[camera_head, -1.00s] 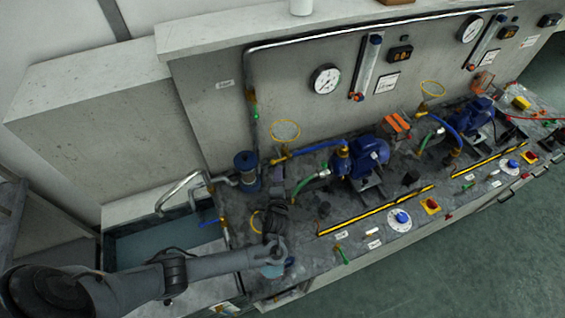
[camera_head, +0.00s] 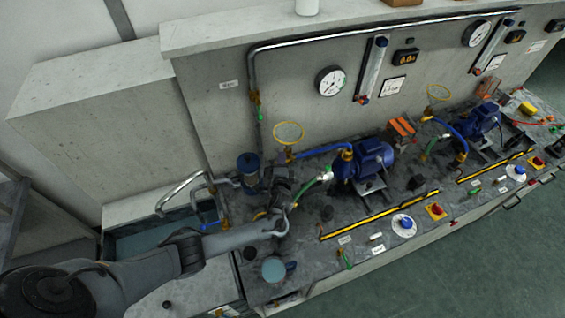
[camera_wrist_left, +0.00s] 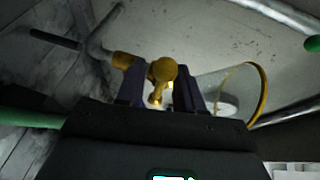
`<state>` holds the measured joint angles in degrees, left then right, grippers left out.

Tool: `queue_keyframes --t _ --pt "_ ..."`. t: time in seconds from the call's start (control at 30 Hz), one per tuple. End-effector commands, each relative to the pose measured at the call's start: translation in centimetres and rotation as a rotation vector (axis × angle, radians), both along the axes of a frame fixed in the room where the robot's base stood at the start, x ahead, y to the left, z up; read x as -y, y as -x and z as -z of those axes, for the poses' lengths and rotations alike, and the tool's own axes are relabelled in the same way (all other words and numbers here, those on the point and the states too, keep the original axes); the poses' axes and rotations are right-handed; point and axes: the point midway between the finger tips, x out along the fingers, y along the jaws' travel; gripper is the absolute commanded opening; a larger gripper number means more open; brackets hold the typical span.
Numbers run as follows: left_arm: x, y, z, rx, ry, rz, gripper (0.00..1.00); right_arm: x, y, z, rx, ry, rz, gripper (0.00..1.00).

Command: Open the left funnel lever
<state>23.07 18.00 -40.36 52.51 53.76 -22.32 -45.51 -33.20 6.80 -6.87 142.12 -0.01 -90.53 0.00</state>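The left funnel (camera_head: 289,133) has a yellow rim and stands on a brass fitting at the left end of the bench. In the left wrist view its clear cone and yellow rim (camera_wrist_left: 262,95) are just right of the fingers. My left gripper (camera_head: 281,180) is below the funnel fitting in the head view. In the wrist view my left gripper (camera_wrist_left: 160,88) has its fingers apart, with a brass valve part (camera_wrist_left: 162,70) showing between them. I cannot tell whether they touch it. The funnel lever is not clearly distinguishable. My right gripper is not in view.
A blue pump (camera_head: 374,158) stands right of the left funnel, with a green-ended hose (camera_head: 310,190) nearby. A blue cylinder (camera_head: 248,165) stands to the left. A mug (camera_head: 273,269) sits near the front edge. A sink (camera_head: 150,240) is at the left.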

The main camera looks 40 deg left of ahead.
Motion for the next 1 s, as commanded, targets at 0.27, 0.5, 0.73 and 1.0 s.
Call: queue_keyframes --t 0.27,0.5,0.73,1.0 --pt "0.0 0.0 0.0 0.0 0.0 0.0 0.06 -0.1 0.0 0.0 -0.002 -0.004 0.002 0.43" --pt "0.0 0.0 0.0 0.0 0.0 0.0 0.0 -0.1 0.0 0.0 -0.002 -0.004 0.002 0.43" --pt "0.1 0.0 0.2 0.008 0.005 0.0 0.0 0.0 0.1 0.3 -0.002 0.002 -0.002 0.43" --pt "0.1 0.0 0.9 0.1 0.057 0.001 0.0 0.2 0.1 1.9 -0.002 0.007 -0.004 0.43"
